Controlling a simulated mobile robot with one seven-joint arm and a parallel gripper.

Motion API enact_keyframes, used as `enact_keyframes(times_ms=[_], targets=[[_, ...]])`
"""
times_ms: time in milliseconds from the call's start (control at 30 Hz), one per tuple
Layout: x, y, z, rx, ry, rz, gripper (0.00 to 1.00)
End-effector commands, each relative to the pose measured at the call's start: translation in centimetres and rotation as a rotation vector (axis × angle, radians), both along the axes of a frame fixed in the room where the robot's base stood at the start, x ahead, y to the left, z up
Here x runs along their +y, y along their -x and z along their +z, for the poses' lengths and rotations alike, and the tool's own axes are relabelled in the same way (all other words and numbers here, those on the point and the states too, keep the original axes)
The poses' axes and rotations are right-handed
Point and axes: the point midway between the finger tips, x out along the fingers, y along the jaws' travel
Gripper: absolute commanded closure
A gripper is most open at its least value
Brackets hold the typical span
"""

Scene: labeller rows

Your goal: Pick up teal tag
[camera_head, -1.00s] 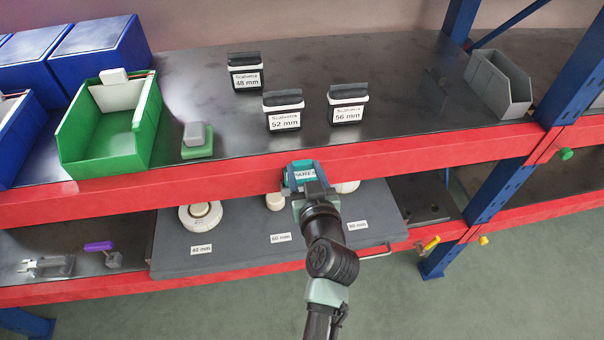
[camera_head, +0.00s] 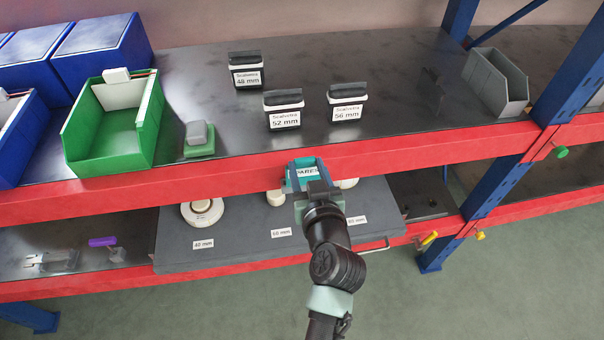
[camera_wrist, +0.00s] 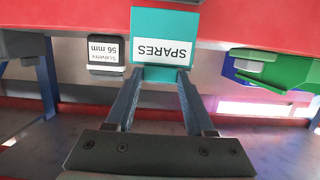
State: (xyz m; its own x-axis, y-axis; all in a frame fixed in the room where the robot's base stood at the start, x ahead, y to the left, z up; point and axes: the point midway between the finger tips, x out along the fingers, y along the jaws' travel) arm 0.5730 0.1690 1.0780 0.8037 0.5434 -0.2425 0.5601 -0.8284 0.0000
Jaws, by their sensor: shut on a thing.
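The teal tag (camera_wrist: 163,22) carries a white label reading SPARES, upside down in the wrist view. My gripper (camera_wrist: 158,76) is shut on the tag's edge, with a finger on each side. In the head view the tag (camera_head: 305,173) is between the fingers of my gripper (camera_head: 308,177), in front of the red front beam of the upper shelf. I cannot tell whether the tag touches the beam. The fingers cover part of the tag in the head view.
The red beam (camera_head: 420,151) runs along the upper shelf. Labelled black-and-white boxes (camera_head: 283,112), a green bin (camera_head: 112,138) and a grey bin (camera_head: 494,80) stand on that shelf. Below, a dark drawer board (camera_head: 230,252) holds white round parts. A blue upright (camera_head: 500,187) stands at the right.

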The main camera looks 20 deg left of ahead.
Motion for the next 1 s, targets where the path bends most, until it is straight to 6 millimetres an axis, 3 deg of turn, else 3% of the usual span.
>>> enact_keyframes(times_ms=[600,1000], targets=[[-2.8,4.1,-0.1,0.001,-0.001,-0.002,1.0],[-3.1,4.5,0.0,0.0,0.0,-0.001,1.0]])
